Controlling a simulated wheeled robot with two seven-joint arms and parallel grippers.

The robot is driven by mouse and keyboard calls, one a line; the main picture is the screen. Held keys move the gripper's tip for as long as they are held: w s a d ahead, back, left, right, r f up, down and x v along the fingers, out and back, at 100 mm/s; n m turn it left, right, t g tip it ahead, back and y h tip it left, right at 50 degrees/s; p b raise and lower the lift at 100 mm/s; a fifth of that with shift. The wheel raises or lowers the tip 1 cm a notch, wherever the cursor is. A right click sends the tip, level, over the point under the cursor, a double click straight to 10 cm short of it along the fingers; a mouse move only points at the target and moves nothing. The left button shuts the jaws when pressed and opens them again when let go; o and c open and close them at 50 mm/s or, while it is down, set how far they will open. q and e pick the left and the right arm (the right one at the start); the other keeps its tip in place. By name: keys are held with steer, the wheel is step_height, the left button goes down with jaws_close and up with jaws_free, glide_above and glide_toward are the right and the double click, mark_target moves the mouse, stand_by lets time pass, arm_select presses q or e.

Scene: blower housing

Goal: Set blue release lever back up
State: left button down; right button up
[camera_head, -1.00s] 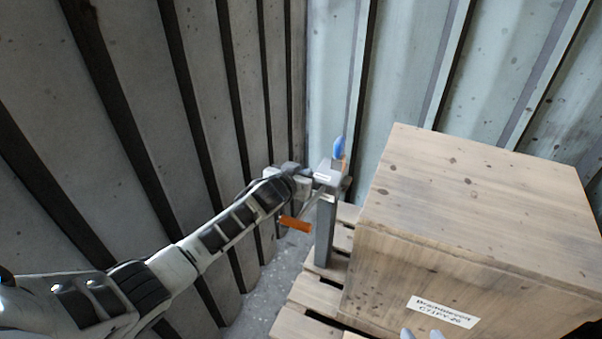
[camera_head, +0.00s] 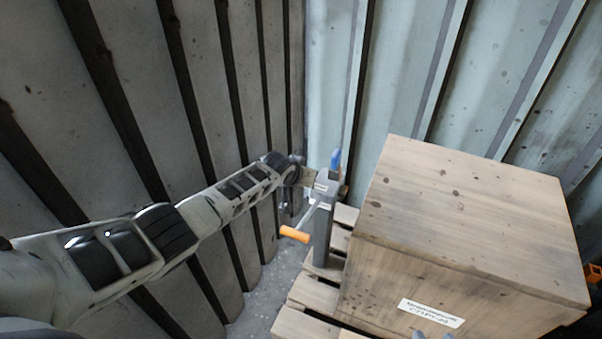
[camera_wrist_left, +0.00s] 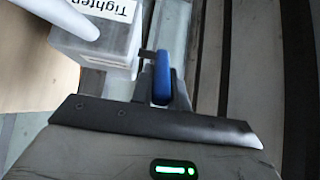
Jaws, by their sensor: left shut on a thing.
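The blue release lever (camera_head: 336,160) stands up at the top of a grey post head (camera_head: 326,184) beside the crate. In the left wrist view the blue lever (camera_wrist_left: 162,78) points up the picture between my left gripper's fingers (camera_wrist_left: 160,90), which are shut on it. In the head view the left arm reaches to the back of the post head, which mostly hides that gripper. Only the tips of my right gripper (camera_head: 432,335) show at the bottom edge, in front of the crate; their opening is unclear.
A crank with an orange handle (camera_head: 295,234) sticks out from the post toward the left. A large wooden crate (camera_head: 470,210) with a label stands close on the right, on a pallet (camera_head: 312,290). Ribbed walls close in behind and left. A label reading "Tighten" (camera_wrist_left: 105,14) shows in the wrist view.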

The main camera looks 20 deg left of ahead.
arm_select(q)
steer(key=shift+w+g+b, duration=0.35)
steer(key=shift+g+b, duration=0.3)
steer(key=shift+g, duration=0.35)
steer(key=shift+r, duration=0.1)
arm_select(e)
steer(key=f, duration=0.2)
steer(key=shift+w+a+f+g, duration=0.15)
steer(key=shift+a+f+g, duration=0.15)
steer(key=shift+f, duration=0.15)
arm_select(q)
steer(key=c, duration=1.6)
jaws_free()
steer(key=shift+c, duration=0.2)
steer(key=shift+r, duration=0.1)
